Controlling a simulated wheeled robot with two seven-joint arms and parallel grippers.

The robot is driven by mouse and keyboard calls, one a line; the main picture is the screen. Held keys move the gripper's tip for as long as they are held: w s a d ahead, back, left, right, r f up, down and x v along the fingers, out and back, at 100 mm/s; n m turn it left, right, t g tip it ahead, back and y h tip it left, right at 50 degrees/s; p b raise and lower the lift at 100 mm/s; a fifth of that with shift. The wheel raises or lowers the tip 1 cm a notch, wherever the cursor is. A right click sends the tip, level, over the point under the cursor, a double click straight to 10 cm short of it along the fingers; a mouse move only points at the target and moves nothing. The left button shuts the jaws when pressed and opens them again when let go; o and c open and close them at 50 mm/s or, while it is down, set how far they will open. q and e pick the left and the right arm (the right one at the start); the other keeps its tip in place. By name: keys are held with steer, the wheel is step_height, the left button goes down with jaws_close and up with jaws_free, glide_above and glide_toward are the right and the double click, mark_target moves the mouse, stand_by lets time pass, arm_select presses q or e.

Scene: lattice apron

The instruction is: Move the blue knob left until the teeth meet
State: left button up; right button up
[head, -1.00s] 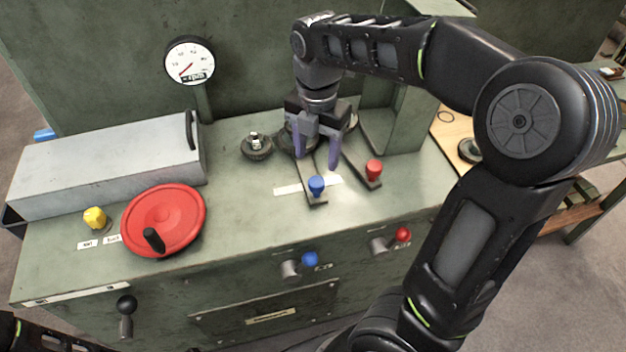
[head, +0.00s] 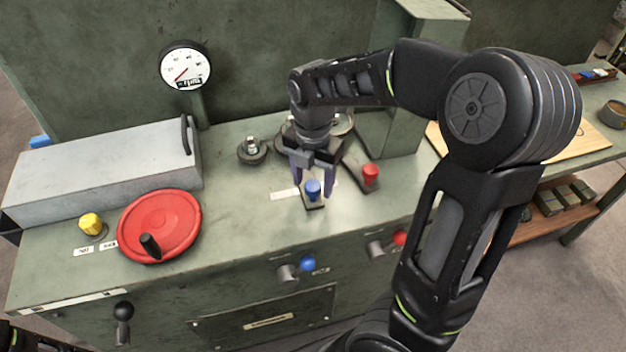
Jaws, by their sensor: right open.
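The blue knob (head: 313,188) stands on the end of a dark lever on the green machine top. A second blue knob (head: 308,264) is on a lever on the machine's front face. My right gripper (head: 313,192) points down, open, with its purple fingers on either side of the upper blue knob; I cannot tell whether they touch it. A metal gear (head: 251,150) sits left of the gripper. More gears lie behind the gripper and are partly hidden, so I cannot see whether teeth meet. My left gripper is not in view.
A red knob (head: 370,174) on its lever stands close to the right of my right gripper. A red handwheel (head: 159,226), a yellow knob (head: 91,224) and a long grey cover (head: 100,165) are at the left. A gauge (head: 186,65) stands behind.

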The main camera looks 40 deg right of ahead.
steer(key=shift+f, duration=0.15)
steer(key=shift+c, duration=0.5)
jaws_close()
stand_by(0.9)
